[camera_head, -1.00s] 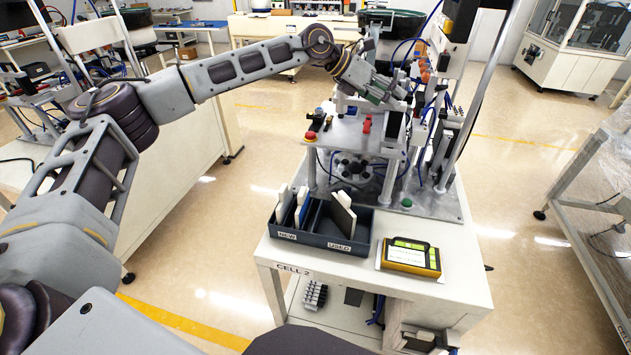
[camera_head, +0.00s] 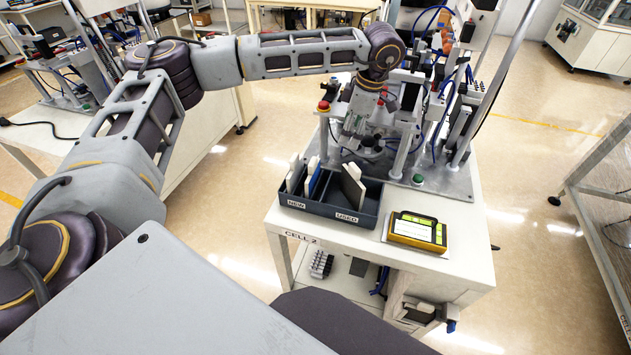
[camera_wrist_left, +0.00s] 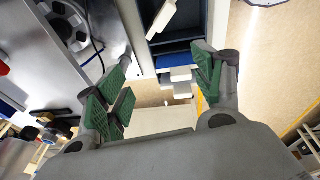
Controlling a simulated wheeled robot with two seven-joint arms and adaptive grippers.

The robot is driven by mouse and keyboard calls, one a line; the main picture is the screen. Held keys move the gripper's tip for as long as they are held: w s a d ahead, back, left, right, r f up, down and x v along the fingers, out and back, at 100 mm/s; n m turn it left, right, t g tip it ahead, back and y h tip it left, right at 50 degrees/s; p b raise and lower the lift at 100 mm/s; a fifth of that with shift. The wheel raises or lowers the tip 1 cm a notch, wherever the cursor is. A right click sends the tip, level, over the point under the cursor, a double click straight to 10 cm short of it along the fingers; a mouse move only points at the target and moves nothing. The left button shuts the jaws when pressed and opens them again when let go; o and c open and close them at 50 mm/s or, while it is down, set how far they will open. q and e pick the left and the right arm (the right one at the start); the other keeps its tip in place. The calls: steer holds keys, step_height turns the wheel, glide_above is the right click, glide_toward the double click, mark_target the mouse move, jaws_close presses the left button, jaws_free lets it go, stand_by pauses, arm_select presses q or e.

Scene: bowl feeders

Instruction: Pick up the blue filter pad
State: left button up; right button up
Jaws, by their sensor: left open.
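The blue filter pad (camera_head: 314,181) stands upright in the NEW side of the dark tray (camera_head: 328,213), between white pads (camera_head: 293,174). In the left wrist view the blue pad (camera_wrist_left: 178,60) shows as a blue strip beside white pads (camera_wrist_left: 182,75). My left gripper (camera_head: 358,143) is above and behind the tray, apart from the pads. In the wrist view its green-padded fingers (camera_wrist_left: 160,80) are spread wide, with nothing held between them. The blue pad appears between and beyond the fingers in that view. My right gripper is not in view.
A pale pad with a dark face (camera_head: 353,185) leans in the USED side. A yellow-framed device (camera_head: 417,231) lies right of the tray. A fixture with posts (camera_head: 415,130) stands behind, with a red button (camera_head: 323,106) at its left.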

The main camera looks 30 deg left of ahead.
arm_select(q)
steer(key=s+a, duration=0.1)
steer(key=s+a+r+g+y, duration=0.1)
steer(key=a+m+y, duration=0.1)
steer(key=shift+s+a+r+g, duration=0.15)
steer(key=shift+s+a+g, duration=0.15)
steer(key=shift+s+a, duration=0.1)
glide_above(314, 160)
steer(key=d, duration=0.2)
step_height(314, 160, down, 8)
steer(key=shift+w+d+p, duration=0.15)
steer(key=shift+w+p, duration=0.05)
steer(key=shift+p, duration=0.1)
